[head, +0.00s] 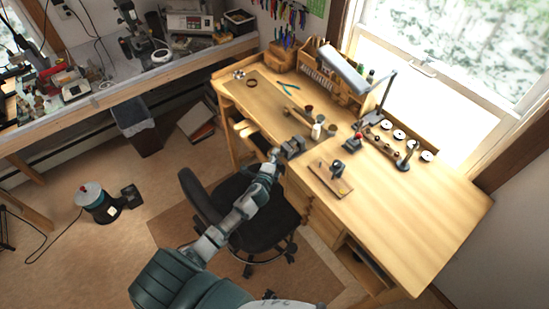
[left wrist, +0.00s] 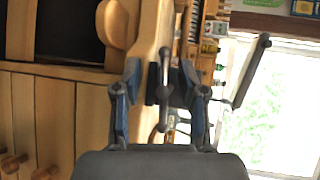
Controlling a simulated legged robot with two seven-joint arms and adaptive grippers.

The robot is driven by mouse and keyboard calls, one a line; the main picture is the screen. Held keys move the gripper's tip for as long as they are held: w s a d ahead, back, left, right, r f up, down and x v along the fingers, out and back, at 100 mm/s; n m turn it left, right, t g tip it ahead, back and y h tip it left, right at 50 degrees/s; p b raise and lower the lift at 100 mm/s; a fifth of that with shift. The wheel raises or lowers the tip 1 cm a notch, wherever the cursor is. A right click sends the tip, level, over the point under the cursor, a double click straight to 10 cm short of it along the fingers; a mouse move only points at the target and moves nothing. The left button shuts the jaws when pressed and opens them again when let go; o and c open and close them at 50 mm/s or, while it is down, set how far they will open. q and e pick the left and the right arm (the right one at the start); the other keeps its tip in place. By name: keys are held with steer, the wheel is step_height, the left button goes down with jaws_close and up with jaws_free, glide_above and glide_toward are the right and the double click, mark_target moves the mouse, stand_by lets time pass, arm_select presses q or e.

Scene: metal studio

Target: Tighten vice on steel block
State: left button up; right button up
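The vice shows in the left wrist view as dark metal parts (left wrist: 178,88) at the bench edge, with a bar handle (left wrist: 164,92) with rounded ends standing upright in the picture. My left gripper (left wrist: 160,78) is open, with one blue-padded finger on each side of the handle. I see gaps between the fingers and the bar. In the head view my left gripper (head: 275,155) reaches the front edge of the wooden workbench (head: 420,210), by the grey vice (head: 294,146). I cannot make out the steel block. My right gripper is not in view.
A black swivel chair (head: 265,215) stands under my left arm at the bench front. A small board with a dark tool (head: 338,168) and small bottles (head: 316,131) are on the bench near the vice. The bench's right part is clear. Drawer knobs (left wrist: 14,162) show in the left wrist view.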

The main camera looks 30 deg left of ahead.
arm_select(q)
steer(key=shift+s+r, duration=0.1)
steer(key=shift+s, duration=0.05)
steer(key=v, duration=1.1)
steer(key=shift+s, duration=0.25)
